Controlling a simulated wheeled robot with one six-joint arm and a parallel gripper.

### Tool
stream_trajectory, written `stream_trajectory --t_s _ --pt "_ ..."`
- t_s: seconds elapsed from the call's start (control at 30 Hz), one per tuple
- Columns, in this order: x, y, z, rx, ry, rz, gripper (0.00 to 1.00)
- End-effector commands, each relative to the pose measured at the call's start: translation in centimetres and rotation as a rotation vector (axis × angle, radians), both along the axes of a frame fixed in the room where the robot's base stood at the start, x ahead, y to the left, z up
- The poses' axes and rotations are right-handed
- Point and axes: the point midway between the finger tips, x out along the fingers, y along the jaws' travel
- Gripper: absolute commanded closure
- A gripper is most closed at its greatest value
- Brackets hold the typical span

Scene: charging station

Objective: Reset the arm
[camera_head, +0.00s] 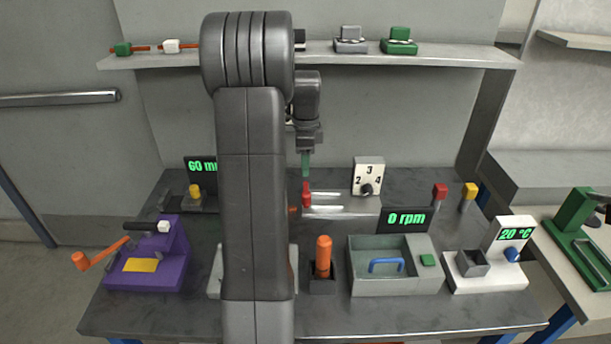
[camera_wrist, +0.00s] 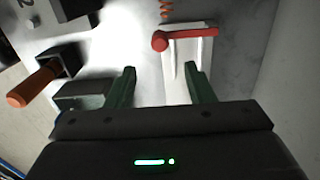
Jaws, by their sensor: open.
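My arm rises in front of the table and bends over toward the back. My gripper (camera_head: 305,165) hangs from it above the rear middle of the table, pointing down, with green fingers. In the wrist view my gripper (camera_wrist: 160,69) has its two green fingers spread apart, and I see nothing held between them. A red handle (camera_head: 306,196) shows just below the gripper in the head view. In the wrist view a red lever (camera_wrist: 185,36) on a white block lies beyond the fingertips.
A purple device with an orange crank (camera_head: 150,262) stands at left. An orange-handled tool (camera_head: 323,257) stands in a dark holder. A grey box with a blue handle (camera_head: 386,265) and a white heater (camera_head: 490,262) are at right. A shelf (camera_head: 450,56) runs along the back. My arm hides the table's middle left.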

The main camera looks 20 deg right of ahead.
Motion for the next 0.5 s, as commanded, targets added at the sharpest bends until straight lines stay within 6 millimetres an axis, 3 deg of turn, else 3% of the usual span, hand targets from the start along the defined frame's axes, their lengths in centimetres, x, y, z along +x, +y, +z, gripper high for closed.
stream_trajectory --t_s 0.17,0.5 --pt "-0.03 0.02 0.94 0.000 0.001 0.000 0.52" --pt "-0.03 0.01 0.84 0.000 0.001 0.000 0.52"
